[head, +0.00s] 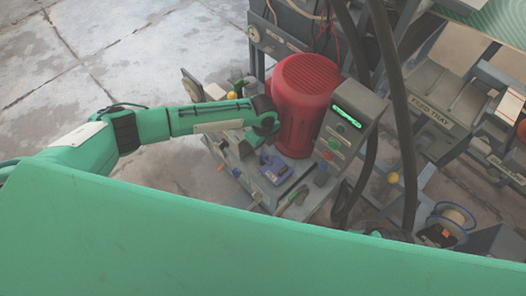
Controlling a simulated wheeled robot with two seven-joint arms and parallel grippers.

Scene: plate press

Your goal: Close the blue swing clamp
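A blue part (275,169), which looks like the blue swing clamp, sits on the small grey press base in front of the red motor. Whether it is open or closed is too small to tell. My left arm reaches in from the left, and its dark gripper (250,141) is just left of and above the blue part, over the press base. The fingers are small and blend with the dark fixtures, so their opening is unclear, as is any contact. My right gripper is not in view.
The large red motor (300,100) stands right beside my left wrist. A control box (346,125) with a green display is to its right. Thick black hoses (392,90) hang right of that. A feed tray (430,108) is further right. Bare concrete floor (90,60) lies at the upper left.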

